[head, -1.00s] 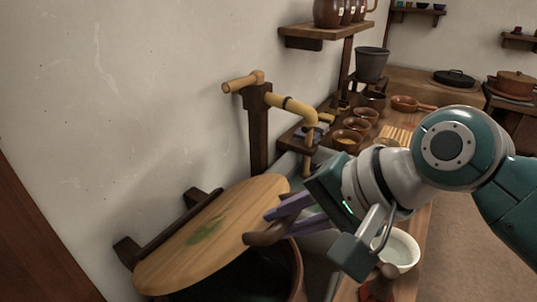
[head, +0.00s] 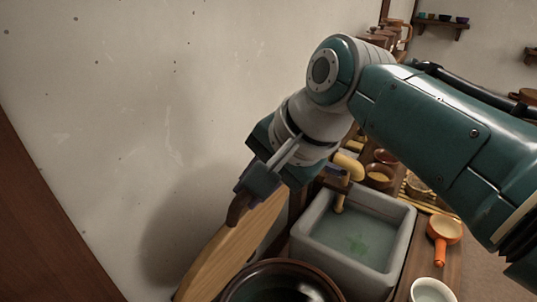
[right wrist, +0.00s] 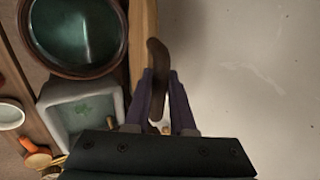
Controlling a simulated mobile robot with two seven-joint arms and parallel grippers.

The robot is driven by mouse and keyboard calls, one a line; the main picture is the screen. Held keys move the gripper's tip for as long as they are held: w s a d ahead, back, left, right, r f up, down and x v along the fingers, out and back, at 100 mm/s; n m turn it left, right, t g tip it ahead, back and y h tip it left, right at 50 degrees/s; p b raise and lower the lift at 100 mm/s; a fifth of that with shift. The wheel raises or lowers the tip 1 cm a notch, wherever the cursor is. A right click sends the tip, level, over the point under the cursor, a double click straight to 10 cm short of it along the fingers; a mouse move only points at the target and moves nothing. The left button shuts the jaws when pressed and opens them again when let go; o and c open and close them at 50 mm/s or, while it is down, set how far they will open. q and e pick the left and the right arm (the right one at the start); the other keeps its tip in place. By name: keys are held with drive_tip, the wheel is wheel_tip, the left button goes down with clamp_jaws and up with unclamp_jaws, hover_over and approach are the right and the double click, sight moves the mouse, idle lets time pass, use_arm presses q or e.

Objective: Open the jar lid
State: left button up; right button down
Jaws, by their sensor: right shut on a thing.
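The round wooden jar lid (head: 228,257) stands nearly on edge near the wall, seen almost edge-on. Its brown handle (head: 238,210) is between the purple fingers of my right gripper (head: 250,190), which is shut on it. The right wrist view shows the handle (right wrist: 157,52) between the fingers (right wrist: 160,88) and the lid's edge (right wrist: 142,40) just left of it. The brown jar (head: 275,272) stands to the right of the lid with its mouth uncovered; its dark glazed inside (right wrist: 75,30) shows in the right wrist view. My left gripper is not in view.
A stone basin (head: 300,245) of water stands just behind the jar, under a yellow spout (head: 349,165). An orange ladle (head: 443,230) and a pale bowl (head: 432,291) are to the right. The plaster wall (head: 120,130) is close to the lid's left side.

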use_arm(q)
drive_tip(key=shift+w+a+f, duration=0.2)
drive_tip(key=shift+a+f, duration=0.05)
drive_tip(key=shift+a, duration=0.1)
use_arm(e)
drive_tip(key=shift+w+a+r, duration=0.2)
drive_tip(key=shift+w+a, duration=0.2)
drive_tip(key=shift+a, duration=0.15)
drive_tip(key=shift+w+a+r, duration=0.15)
drive_tip(key=shift+w+a, duration=0.25)
drive_tip(key=shift+a, duration=0.15)
drive_tip(key=c, duration=0.8)
unclamp_jaws()
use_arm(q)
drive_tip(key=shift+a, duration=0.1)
use_arm(e)
drive_tip(key=shift+o, duration=0.2)
drive_tip(key=shift+s+d+r, duration=0.15)
drive_tip(key=shift+d+r, duration=0.15)
drive_tip(key=shift+r, duration=0.2)
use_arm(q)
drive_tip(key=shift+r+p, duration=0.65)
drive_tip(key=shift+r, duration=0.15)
use_arm(e)
drive_tip(key=v, duration=0.8)
drive_tip(key=shift+s+d+r, duration=0.2)
drive_tip(key=shift+r, duration=0.05)
